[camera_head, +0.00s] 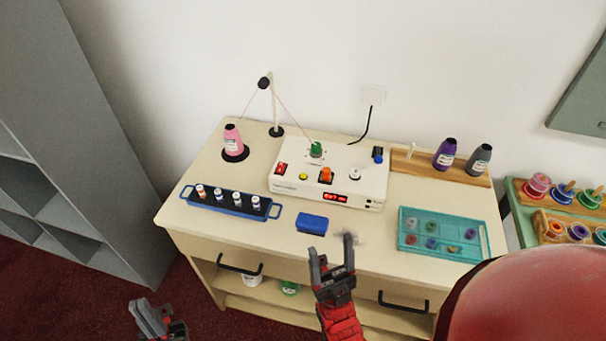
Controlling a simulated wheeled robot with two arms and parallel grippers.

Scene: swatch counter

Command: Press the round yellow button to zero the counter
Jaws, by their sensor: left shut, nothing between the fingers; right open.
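A white control box (310,191) stands on the beige counter. The round yellow button (303,176) is on its sloped front, between a red switch (281,168) and an orange switch (326,175). A lit red display (335,198) is at its lower front. The digits are too small to read surely. My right gripper (332,252) is open and empty at the counter's front edge, below and right of the button, apart from it. My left gripper (150,312) is shut and empty, low at the left, off the counter in front of it.
A blue block (312,224) lies between the box and my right gripper. A blue rack (229,205) with several small bottles is left. A teal tray (407,244) is right. A pink bottle (233,140) and a post (274,105) with thread stand behind left.

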